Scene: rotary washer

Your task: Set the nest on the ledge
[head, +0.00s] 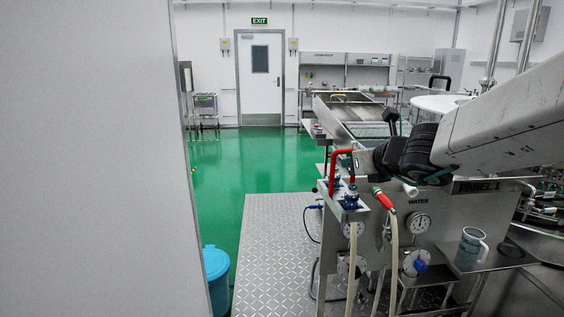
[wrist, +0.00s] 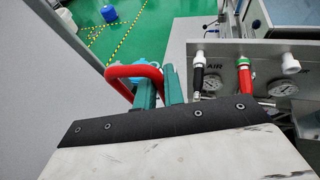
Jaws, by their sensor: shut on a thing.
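My gripper (wrist: 159,89) shows in the wrist view as two teal fingers beyond the black edge of my wrist. They are close together around part of a red bent bar (wrist: 132,71). I take this bar for part of the nest, but cannot be sure. The red bar also shows in the head view (head: 334,168) as an arch by the left end of my arm, near the upper left of the steel panel. My wrist hides the rest of the held thing. I cannot tell which surface is the ledge.
The steel panel (head: 455,210) carries gauges and hose couplings, among them a red one (head: 383,200). A jug (head: 471,246) stands on a side shelf at right. A blue bin (head: 216,272) is at lower left beside a pale wall (head: 90,160). The green floor behind is open.

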